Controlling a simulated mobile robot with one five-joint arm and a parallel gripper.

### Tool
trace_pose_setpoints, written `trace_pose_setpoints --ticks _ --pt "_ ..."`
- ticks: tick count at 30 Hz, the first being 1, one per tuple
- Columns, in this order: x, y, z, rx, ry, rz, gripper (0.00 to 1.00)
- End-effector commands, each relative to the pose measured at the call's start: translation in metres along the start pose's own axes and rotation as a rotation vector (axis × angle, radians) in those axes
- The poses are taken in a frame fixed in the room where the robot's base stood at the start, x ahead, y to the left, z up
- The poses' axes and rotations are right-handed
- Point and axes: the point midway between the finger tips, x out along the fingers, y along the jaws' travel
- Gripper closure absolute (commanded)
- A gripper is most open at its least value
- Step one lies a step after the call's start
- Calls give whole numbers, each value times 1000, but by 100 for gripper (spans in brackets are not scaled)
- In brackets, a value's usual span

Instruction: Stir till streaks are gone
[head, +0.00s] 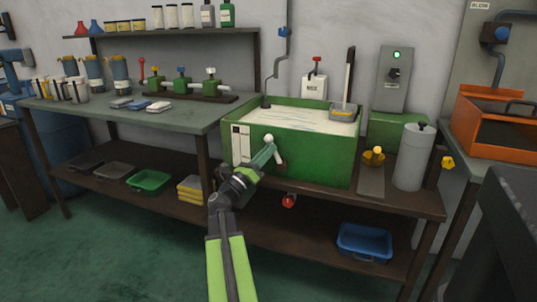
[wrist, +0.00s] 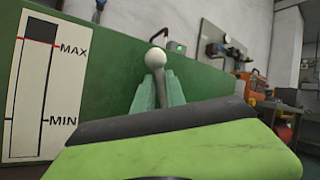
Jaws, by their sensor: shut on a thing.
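A green tank (head: 330,160) on the bench holds pale liquid (head: 300,120) with darker streaks across its surface. The tank front also fills much of the wrist view (wrist: 95,75). My gripper (head: 270,152) is at the tank's front face, its teal fingers shut on a white-knobbed lever (head: 268,139). In the wrist view the white knob (wrist: 155,58) stands above the fingertips, with its stem between them. The fingers hide the lower stem. A gauge plate (wrist: 35,85) marked MAX and MIN is to the left.
A dark-handled tool (head: 349,75) stands at the tank's back right corner. A grey cylinder (head: 412,155) and a yellow-knobbed fitting (head: 374,156) are to the right. A control box (head: 395,80) shows a green light. A blue tray (head: 364,243) lies on the lower shelf.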

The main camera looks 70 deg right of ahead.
Motion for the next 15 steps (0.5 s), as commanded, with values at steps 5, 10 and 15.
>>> trace_pose_setpoints --ticks 5,10,15 --pt "0 -1 0 0 0 -2 100" --pt "0 -1 0 0 0 -2 80" --pt "0 0 0 0 0 -1 62"
